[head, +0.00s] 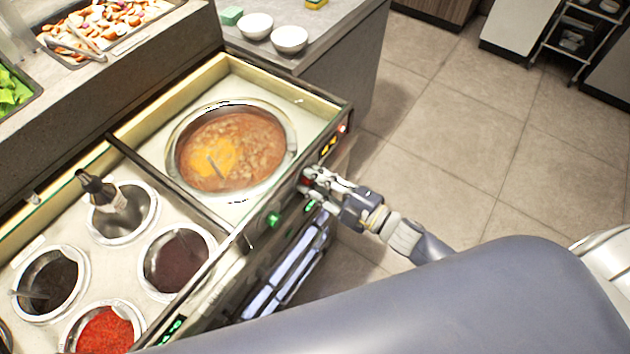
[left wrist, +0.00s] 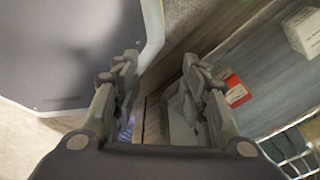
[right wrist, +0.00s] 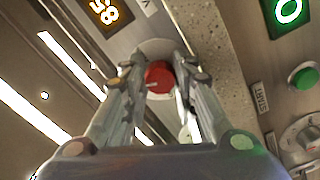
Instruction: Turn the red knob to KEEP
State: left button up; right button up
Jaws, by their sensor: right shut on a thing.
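The red knob (right wrist: 159,77) sits on the front panel of the sauce well counter, between the fingers of my right gripper (right wrist: 155,80). In the head view the right gripper (head: 316,180) reaches the panel from the right and is shut on the knob, which is mostly covered there. The knob's face shows a thin light mark. No KEEP label can be read in these frames. My left gripper (left wrist: 160,68) is open and empty, with its fingers spread apart; it is outside the head view.
A green button (right wrist: 304,78) beside the word START, a grey dial (right wrist: 306,135), an orange display (right wrist: 104,11) and a green display (right wrist: 288,10) are on the panel. A large round soup well (head: 291,158) lies behind it. Open floor (head: 450,130) stretches to the right.

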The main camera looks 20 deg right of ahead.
jog(key=shift+n+b, duration=0.35)
jog(key=shift+n, duration=1.25)
jog(key=o, duration=1.1)
jog(key=shift+c, duration=0.2)
jog(key=v, duration=0.8)
